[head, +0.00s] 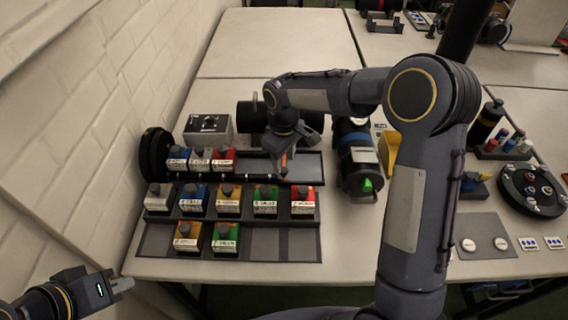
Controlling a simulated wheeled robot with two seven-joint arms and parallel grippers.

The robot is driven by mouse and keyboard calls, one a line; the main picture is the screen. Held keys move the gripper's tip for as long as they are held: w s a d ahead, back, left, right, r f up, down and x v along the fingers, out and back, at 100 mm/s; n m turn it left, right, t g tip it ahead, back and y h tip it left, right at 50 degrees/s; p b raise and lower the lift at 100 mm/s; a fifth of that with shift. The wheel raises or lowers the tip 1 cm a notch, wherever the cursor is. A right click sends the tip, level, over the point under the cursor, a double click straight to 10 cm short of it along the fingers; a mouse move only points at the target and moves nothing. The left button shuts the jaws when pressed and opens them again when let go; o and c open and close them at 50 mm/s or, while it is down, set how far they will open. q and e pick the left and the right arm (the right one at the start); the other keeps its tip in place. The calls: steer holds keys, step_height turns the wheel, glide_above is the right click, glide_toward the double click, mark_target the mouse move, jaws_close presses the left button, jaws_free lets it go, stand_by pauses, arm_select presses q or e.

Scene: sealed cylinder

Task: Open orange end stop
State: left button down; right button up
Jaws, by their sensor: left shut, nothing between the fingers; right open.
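A small orange piece (284,163) shows just below my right gripper, at the right part of the back rail; I take it for the orange end stop, but the gripper partly hides it. My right gripper (284,153) points down over it, open; I cannot tell whether the fingers touch it. My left gripper (122,285) is shut and empty at the lower left, off the table's front edge.
Labelled coloured blocks (228,200) stand in front rows. A grey box (207,127) and a black disc (156,155) are at the left. A dark cylinder with a blue band (356,150) lies right of my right gripper. A round black holder (531,190) is far right.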

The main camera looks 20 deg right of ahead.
steer(key=shift+f, duration=1.35)
jaws_close()
